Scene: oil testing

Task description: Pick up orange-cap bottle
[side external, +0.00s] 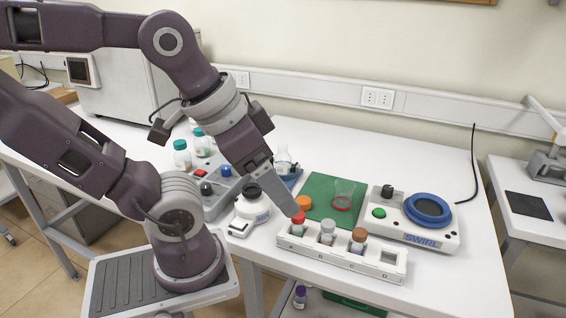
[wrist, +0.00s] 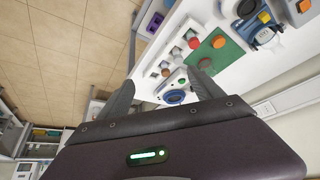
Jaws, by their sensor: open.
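A bottle with a dull orange cap (side external: 359,235) stands upright in the white rack (side external: 335,265), in the third slot from the left. In the wrist view its cap (wrist: 165,72) appears between my fingertips. A grey-cap bottle (side external: 328,230) and a red-cap bottle (side external: 298,222) stand in the slots to its left. Finger contact with the rack cannot be told.
The rack's right slot looks empty. Behind it lies a green mat (side external: 323,186) with a bright orange round item (side external: 304,203) and a beaker (side external: 343,195) with red contents. A SWIRL mixer (side external: 427,212) stands to the right. A black-topped white device (side external: 253,200) is left of the rack.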

